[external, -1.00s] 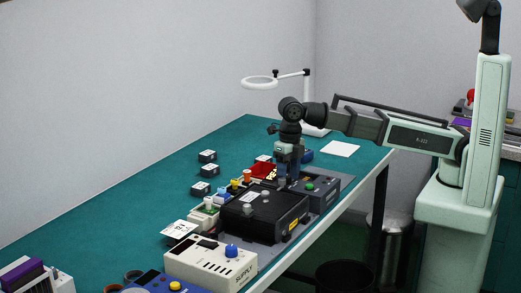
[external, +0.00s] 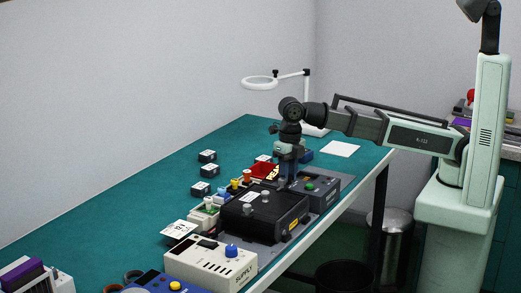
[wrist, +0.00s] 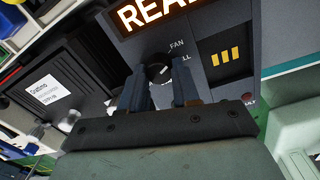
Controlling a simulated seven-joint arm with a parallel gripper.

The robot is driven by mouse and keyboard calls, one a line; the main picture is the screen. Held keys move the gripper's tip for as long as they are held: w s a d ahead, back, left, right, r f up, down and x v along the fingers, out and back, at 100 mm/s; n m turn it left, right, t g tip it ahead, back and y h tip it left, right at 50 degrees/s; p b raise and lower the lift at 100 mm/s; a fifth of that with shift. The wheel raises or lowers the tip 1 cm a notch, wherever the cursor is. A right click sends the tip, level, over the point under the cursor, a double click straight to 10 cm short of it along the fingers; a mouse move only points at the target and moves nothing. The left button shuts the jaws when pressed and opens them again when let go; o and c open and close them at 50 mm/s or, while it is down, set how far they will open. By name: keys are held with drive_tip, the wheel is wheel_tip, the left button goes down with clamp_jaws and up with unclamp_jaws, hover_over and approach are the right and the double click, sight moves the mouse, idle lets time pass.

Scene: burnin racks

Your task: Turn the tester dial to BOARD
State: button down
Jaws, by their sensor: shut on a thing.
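The tester (external: 322,191) is a dark grey box at the far end of the row on the bench. In the wrist view its panel (wrist: 213,30) has a lit display (wrist: 150,10) whose visible letters begin "REA". Its round black dial (wrist: 159,68) has a white pointer mark. "FAN" and a label ending in "LL" show to the dial's upper right; I cannot see a BOARD label. My gripper (wrist: 160,88) is shut on the dial, one finger on each side. In the external view my gripper (external: 287,184) points down at the tester; the dial is hidden there.
A black case (external: 262,212) stands close beside the tester. A cream supply box (external: 211,262) with a blue knob is nearer the camera. A red tray (external: 263,170) and several small dark blocks lie behind on the green bench (external: 120,215). Three yellow bars (wrist: 225,57) show on the tester panel.

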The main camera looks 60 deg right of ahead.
drive_tip(key=m, duration=0.5)
drive_tip(key=shift+a+m, duration=0.1)
drive_tip(key=shift+m, duration=0.3)
drive_tip(key=m, duration=0.5)
drive_tip(key=shift+a, duration=0.1)
drive_tip(key=m, duration=0.6)
drive_tip(key=shift+w+m+h, duration=0.15)
drive_tip(key=shift+m+h, duration=0.25)
drive_tip(key=m, duration=0.5)
drive_tip(key=shift+m, duration=0.3)
drive_tip(key=c, duration=0.8)
unclamp_jaws()
wheel_tip(320, 180, up, 12)
drive_tip(key=shift+a, duration=0.15)
